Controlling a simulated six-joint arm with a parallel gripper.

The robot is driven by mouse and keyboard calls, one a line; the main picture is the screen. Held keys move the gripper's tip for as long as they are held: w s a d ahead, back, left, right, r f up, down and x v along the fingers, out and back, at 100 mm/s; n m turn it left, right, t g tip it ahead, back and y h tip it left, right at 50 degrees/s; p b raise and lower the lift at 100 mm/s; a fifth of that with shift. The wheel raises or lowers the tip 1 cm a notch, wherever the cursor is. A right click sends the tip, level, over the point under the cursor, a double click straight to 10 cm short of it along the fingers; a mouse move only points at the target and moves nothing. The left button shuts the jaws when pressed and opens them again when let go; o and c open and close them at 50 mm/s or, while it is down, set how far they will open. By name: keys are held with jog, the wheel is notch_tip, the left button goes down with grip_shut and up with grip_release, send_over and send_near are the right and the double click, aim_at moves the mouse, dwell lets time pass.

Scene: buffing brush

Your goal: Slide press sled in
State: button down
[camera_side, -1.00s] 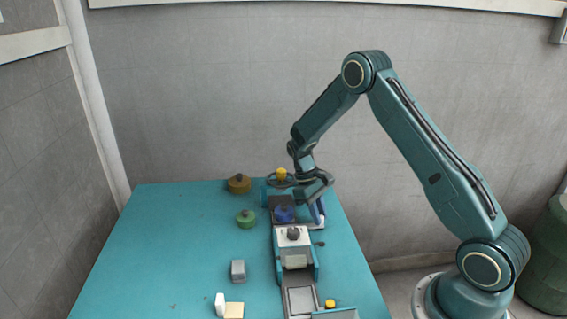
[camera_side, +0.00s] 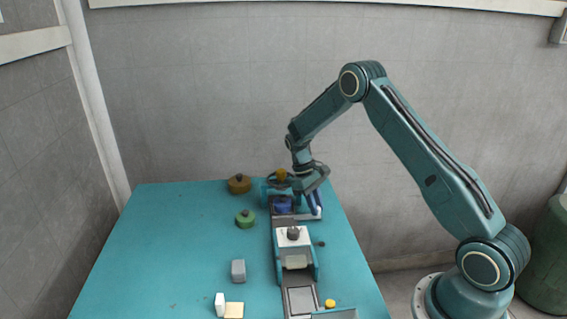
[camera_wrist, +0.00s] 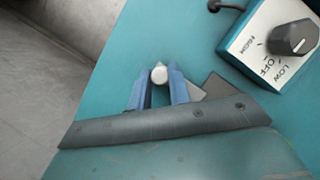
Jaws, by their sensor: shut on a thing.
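My gripper (camera_side: 318,208) is low at the far right part of the table. In the wrist view its blue fingers (camera_wrist: 159,85) are shut on a small white round-topped peg (camera_wrist: 159,74), which looks like the press sled's handle. A blue round piece (camera_side: 283,204) sits just left of the gripper, under the teal press frame (camera_side: 267,192) with a yellow knob (camera_side: 281,174) on top. The sled's body is mostly hidden by my gripper and the press.
A white dial box (camera_side: 293,236) stands nearer the camera; its dial reads LOW and OFF in the wrist view (camera_wrist: 255,50). A brown pot (camera_side: 239,184), a green pot (camera_side: 245,218) and a grey block (camera_side: 238,270) stand left.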

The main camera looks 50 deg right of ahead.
jog(key=c, duration=1.3)
grip_release()
jog(key=shift+w+r, duration=0.1)
jog(key=shift+r, duration=0.05)
jog(key=v, duration=1.1)
jog(key=shift+r, duration=0.35)
jog(key=shift+w, duration=0.1)
